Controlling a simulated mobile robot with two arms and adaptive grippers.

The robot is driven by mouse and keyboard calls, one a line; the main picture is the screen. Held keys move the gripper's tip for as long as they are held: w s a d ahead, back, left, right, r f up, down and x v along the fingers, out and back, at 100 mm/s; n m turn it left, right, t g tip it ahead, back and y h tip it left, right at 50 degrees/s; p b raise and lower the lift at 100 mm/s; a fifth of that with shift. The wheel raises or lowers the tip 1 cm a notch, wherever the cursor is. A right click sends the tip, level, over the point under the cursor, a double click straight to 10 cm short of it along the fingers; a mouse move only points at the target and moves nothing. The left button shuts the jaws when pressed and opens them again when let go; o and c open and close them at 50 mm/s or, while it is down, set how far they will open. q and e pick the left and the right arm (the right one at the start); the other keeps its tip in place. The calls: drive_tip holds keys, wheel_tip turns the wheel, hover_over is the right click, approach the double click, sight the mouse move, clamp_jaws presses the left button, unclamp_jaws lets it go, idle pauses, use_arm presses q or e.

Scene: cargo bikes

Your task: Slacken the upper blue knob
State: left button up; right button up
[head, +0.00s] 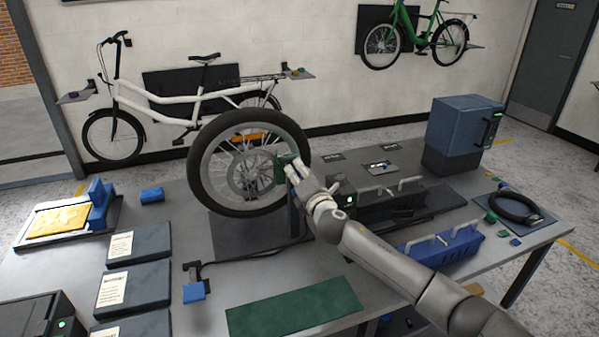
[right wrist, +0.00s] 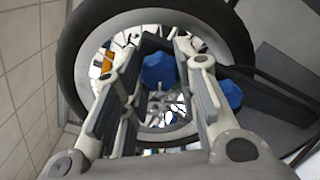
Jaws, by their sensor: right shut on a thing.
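A large wheel with a black tyre (head: 199,187) stands upright on the workbench in the head view. My right gripper (head: 287,170) reaches to its right side. In the right wrist view one blue knob (right wrist: 158,70) is between the two fingers of my right gripper (right wrist: 165,72), which is shut on it. This knob is the higher of the two in that view. A second blue knob (right wrist: 231,94) is just outside the right finger, a little lower. The gripper hides the knobs in the head view. My left gripper is out of sight.
The wheel's tyre (right wrist: 75,60) rises close around the fingers. On the bench are a blue cabinet (head: 452,135), a blue caddy (head: 455,246), a green mat (head: 300,309) and dark labelled boxes (head: 135,287). Bikes hang or stand by the wall behind.

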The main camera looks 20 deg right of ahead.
idle(0.4)
drive_tip(key=o, duration=1.1)
drive_tip(key=shift+c, duration=0.2)
drive_tip(key=s, duration=1.2)
drive_tip(key=shift+d, duration=0.25)
